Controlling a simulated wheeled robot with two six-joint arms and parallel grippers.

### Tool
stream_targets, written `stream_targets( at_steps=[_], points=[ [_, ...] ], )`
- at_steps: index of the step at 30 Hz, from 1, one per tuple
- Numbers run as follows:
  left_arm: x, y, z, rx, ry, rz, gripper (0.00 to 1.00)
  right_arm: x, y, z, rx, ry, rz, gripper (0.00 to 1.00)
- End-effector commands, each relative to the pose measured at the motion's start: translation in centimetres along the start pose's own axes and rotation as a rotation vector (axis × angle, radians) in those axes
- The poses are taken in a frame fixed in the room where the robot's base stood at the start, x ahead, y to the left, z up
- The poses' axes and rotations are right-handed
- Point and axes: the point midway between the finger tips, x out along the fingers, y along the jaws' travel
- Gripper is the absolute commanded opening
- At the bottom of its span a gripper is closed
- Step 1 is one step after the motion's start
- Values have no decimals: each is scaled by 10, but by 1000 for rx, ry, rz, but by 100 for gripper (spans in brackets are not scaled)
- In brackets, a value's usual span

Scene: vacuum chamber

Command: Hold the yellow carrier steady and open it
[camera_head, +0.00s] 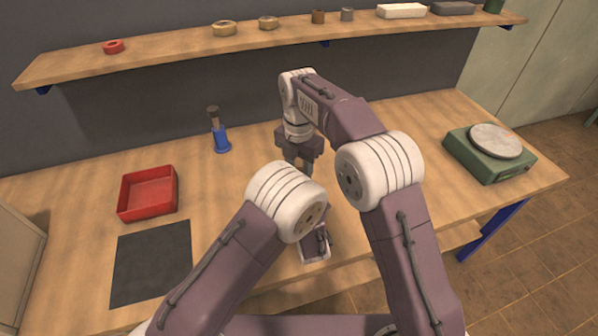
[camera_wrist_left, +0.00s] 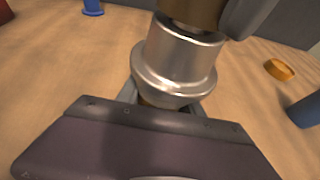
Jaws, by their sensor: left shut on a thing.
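The yellow carrier shows close up in the left wrist view as a shiny steel body (camera_wrist_left: 175,65) with a wide flange and a dull brass-yellow upper part (camera_wrist_left: 192,10). Its top is cut off by the frame edge. My left gripper (camera_wrist_left: 168,104) is shut on its lower part, and the carrier looks roughly upright. In the head view, my left gripper and most of the carrier are hidden behind my arms. My right gripper (camera_head: 300,157) points down over the middle of the table. A grey part beside the carrier's top (camera_wrist_left: 248,15) looks like its finger; its opening is unclear.
A red tray (camera_head: 147,193), a dark mat (camera_head: 152,262) and a blue stand (camera_head: 221,139) are on the left. A green scale (camera_head: 490,155) is at right. A yellow-orange ring (camera_wrist_left: 279,69) and a blue object (camera_wrist_left: 306,110) lie right of the carrier. A shelf (camera_head: 180,54) runs behind.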

Motion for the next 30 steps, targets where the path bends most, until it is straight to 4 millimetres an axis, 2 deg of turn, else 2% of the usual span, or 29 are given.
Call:
stream_targets(
  at_steps=[4, 22, 30],
  points=[
    [0, 0, 1, 0, -2, 0, 0, -1, 1, 1, -163, -5, 4, 0],
    [0, 0, 1, 0, -2, -1, 0, -1, 1, 1, -158, -4, 4, 0],
    [0, 0, 1, 0, -2, -1, 0, -9, 1, 1, -158, -4, 4, 0]
  ],
)
